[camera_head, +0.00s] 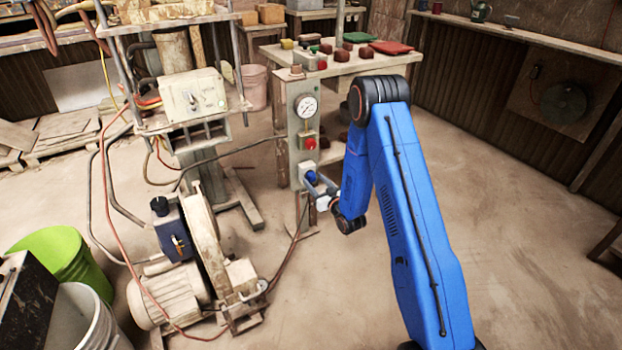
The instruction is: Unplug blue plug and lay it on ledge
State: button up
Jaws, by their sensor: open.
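The blue plug (311,177) sits in a pale socket low on the upright grey panel (294,140), below a gauge and a red button. A dark cable hangs down from this spot toward the floor. My gripper (318,184) is open, with its fingers right at the plug. Whether the fingers touch it is too small to tell. My blue arm reaches in from the right. A narrow wooden ledge (505,33) runs along the right wall, with a few small items on it. It is not certain that this is the task's ledge.
A table (371,66) with blocks and coloured pieces stands behind the panel. A motor machine (177,290) with hoses and a cable across to the panel is at left. A green bucket (62,255) stands at far left.

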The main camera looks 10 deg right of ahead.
jog(key=shift+w+a, duration=0.2)
jog(key=shift+w, duration=0.45)
dwell(0.6)
grip_shut()
jog(key=shift+s, duration=0.15)
jog(key=shift+v, duration=2.65)
jog(key=shift+s+d, duration=0.1)
jog(key=shift+s, duration=0.15)
jog(key=shift+w+f, duration=0.1)
